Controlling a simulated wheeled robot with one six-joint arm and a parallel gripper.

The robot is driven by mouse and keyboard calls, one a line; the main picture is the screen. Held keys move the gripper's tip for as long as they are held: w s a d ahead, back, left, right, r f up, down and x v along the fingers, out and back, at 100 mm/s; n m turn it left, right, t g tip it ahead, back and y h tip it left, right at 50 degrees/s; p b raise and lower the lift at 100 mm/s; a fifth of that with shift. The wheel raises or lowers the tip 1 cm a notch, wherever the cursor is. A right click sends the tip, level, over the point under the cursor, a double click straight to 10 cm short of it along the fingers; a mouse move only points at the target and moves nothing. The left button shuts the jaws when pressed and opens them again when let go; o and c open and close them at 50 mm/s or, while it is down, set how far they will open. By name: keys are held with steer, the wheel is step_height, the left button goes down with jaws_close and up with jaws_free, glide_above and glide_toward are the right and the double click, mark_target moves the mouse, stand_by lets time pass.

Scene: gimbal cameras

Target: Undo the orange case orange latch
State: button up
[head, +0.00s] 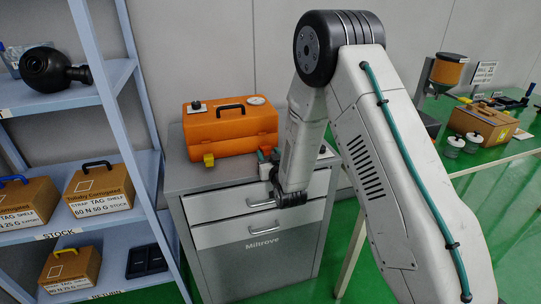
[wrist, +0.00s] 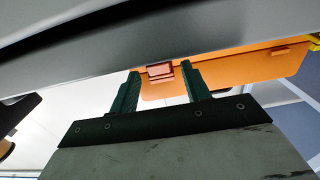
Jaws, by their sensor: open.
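The orange case (head: 232,128) sits closed on top of a grey drawer cabinet, its black handle upright. In the wrist view the case (wrist: 225,72) fills the strip beyond my fingers. A reddish-orange latch (wrist: 160,71) on its front shows between and just beyond my fingertips. My gripper (wrist: 161,80) is open, its two dark green fingers on either side of the latch; I cannot tell whether they touch it. In the head view my gripper (head: 268,157) is at the case's front right corner, largely covering the latch there. A yellow latch (head: 208,160) is at the front left.
The grey cabinet (head: 262,240) has drawer handles below my gripper. A blue shelf rack (head: 115,105) with cardboard boxes stands close at the left. A green-topped table (head: 480,158) with a box and jars is at the right.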

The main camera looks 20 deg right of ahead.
steer(key=c, duration=0.9)
steer(key=shift+o, duration=0.2)
steer(key=shift+f+t, duration=0.5)
steer(key=shift+t, duration=0.2)
steer(key=o, duration=0.9)
steer(key=shift+c, duration=0.2)
